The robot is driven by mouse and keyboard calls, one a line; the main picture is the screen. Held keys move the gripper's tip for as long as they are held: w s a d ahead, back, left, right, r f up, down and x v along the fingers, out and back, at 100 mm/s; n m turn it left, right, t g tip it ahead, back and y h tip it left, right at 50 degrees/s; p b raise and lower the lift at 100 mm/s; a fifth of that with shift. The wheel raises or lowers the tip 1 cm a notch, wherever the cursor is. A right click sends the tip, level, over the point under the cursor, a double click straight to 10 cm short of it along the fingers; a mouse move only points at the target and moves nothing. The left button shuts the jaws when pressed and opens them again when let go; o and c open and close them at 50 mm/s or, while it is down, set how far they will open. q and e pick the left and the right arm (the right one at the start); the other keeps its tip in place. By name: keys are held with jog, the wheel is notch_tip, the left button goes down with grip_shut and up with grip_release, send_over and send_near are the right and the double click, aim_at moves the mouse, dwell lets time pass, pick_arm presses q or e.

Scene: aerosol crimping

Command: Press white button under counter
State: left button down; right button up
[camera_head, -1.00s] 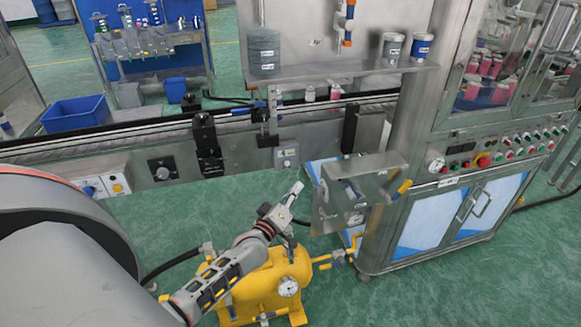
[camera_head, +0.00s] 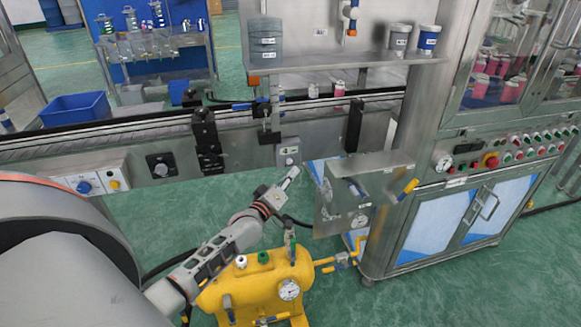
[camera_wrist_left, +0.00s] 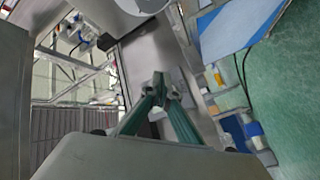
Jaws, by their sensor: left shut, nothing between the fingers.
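A small grey switch box (camera_head: 288,153) is mounted on the conveyor's front panel below the counter shelf. It has a small pale button on its face, too small to make out clearly. My left gripper (camera_head: 293,172) is shut and empty, its tip just below the box in the head view. Whether it touches the box cannot be told. In the left wrist view the closed fingertips (camera_wrist_left: 160,78) point toward a grey metal surface. My right gripper is not in view.
A yellow tank (camera_head: 265,275) with a gauge stands under my left arm. A metal gauge panel (camera_head: 335,205) is right of the gripper. Other control boxes (camera_head: 100,182) sit along the panel's left. A steel cabinet (camera_head: 440,225) stands at right.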

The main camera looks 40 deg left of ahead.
aim_at(289, 161)
pick_arm(q)
jog(key=shift+w+a+r, duration=0.1)
jog(key=shift+w+a, duration=0.55)
jog(key=shift+a, duration=0.15)
dwell(0.4)
jog(key=shift+w+a+b, duration=0.1)
jog(key=shift+b, duration=0.2)
dwell(0.3)
jog(key=shift+w+a, duration=0.2)
